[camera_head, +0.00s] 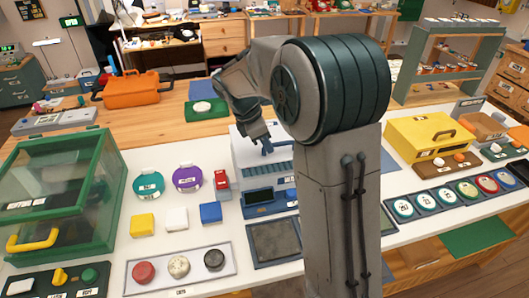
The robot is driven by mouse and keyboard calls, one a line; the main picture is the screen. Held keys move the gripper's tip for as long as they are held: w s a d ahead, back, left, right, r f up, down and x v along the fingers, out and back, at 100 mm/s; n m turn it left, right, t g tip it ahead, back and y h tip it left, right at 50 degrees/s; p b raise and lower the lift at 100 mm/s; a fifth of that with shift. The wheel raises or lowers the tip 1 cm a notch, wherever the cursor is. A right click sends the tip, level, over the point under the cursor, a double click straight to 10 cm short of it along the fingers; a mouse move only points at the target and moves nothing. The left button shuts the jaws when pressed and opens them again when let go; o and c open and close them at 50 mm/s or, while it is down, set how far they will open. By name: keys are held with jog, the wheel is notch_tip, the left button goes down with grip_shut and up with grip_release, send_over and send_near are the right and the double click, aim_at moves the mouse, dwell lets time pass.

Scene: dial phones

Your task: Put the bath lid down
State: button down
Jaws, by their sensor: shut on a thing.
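The bath is a white and blue box (265,201) with a dark display on its blue front, standing mid-table behind a dark flat pad. Its pale upper part (241,150), which looks like the lid, shows to the left of and below my gripper. My gripper (265,146) is at the top of this box, pointing down, shut on what looks like a small blue handle of the lid. The jaws are small here, and my arm hides the right side of the bath, so the lid's tilt is hard to tell.
A green glass-sided case (62,190) stands at the left. A red block (221,184), a blue block (210,213) and round purple (187,178) and teal (148,184) items lie left of the bath. A yellow box (425,138) stands to the right. Wooden benches are behind.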

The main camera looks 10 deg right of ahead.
aim_at(262, 151)
jog(key=shift+w+a+f, duration=0.15)
jog(key=shift+a+f, duration=0.1)
jog(key=shift+f, duration=1.9)
jog(key=shift+f, duration=0.1)
jog(key=shift+f, duration=0.5)
jog(key=c, duration=1.5)
grip_release()
jog(key=shift+o, duration=0.2)
jog(key=shift+r, duration=0.1)
